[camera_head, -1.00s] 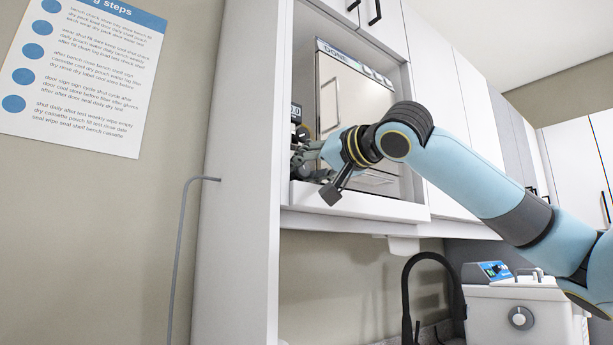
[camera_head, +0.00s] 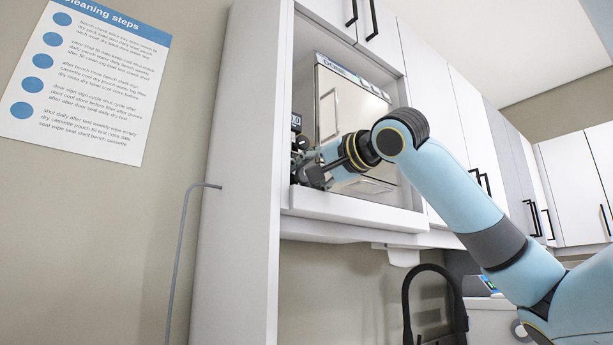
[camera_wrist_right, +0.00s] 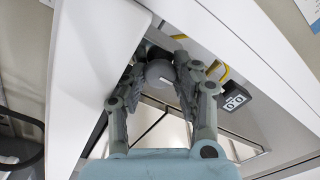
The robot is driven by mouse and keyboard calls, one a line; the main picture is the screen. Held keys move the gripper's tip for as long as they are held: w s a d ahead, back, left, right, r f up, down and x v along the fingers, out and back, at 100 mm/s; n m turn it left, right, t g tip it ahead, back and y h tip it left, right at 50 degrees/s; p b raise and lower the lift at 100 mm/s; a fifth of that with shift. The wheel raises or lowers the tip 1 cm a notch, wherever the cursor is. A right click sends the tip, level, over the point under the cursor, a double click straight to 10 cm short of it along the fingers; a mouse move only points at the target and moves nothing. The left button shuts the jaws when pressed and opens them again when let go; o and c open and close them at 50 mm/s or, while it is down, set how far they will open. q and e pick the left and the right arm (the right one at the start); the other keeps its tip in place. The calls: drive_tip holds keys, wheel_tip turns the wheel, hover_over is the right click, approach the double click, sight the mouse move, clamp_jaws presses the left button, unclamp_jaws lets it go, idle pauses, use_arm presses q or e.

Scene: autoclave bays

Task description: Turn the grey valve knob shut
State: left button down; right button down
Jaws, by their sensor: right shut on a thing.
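The grey valve knob (camera_wrist_right: 159,73) shows in the right wrist view as a round grey cap between the fingers of my right gripper (camera_wrist_right: 160,82). The fingers are closed in on it from both sides. In the head view, my right gripper (camera_head: 312,168) reaches into the left side of the wall bay, beside the autoclave (camera_head: 350,112). The knob cannot be made out there, because the gripper and wrist cover it. My left gripper is not in view.
A small display (camera_head: 296,123) is at the bay's left wall, and it shows in the wrist view (camera_wrist_right: 234,101) near yellow piping (camera_wrist_right: 216,70). The bay's white front ledge (camera_head: 350,210) runs below the gripper. A tall white side panel (camera_head: 240,190) stands left.

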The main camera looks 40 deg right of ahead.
drive_tip(key=c, duration=1)
unclamp_jaws()
